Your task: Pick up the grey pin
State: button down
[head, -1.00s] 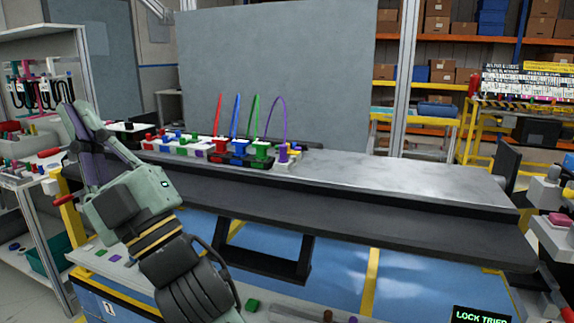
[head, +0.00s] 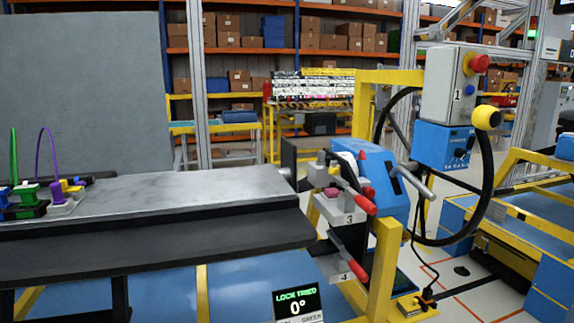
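I cannot make out a grey pin in the head view. My gripper is not in this view, and no part of my arm shows. The long dark dashboard module (head: 170,242) with its grey metal top plate (head: 200,193) runs from the left edge to the middle. At its left end are a green connector (head: 28,193) with an upright green wire and a purple connector (head: 57,193) with a looped purple wire.
Clamps with red handles, marked 3 (head: 349,219) and 4 (head: 344,277), stand at the module's right end. A yellow post with a grey control box (head: 450,88) and black hose stands to the right. Shelves fill the back.

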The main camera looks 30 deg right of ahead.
aim_at(321, 153)
jog(key=l+z, duration=0.1)
jog(key=z, duration=0.25)
jog(key=l+z, duration=0.1)
jog(key=z, duration=0.6)
jog(key=k+j, duration=0.2)
jog(key=j, duration=0.2)
jog(key=k+j+z, duration=0.1)
jog(key=j, duration=0.3)
jog(key=k+j, duration=0.25)
jog(key=j, duration=0.15)
jog(key=i+j, duration=0.25)
jog(key=i, duration=0.2)
jog(key=i+j, duration=0.25)
jog(key=i, duration=0.25)
jog(key=z, duration=0.05)
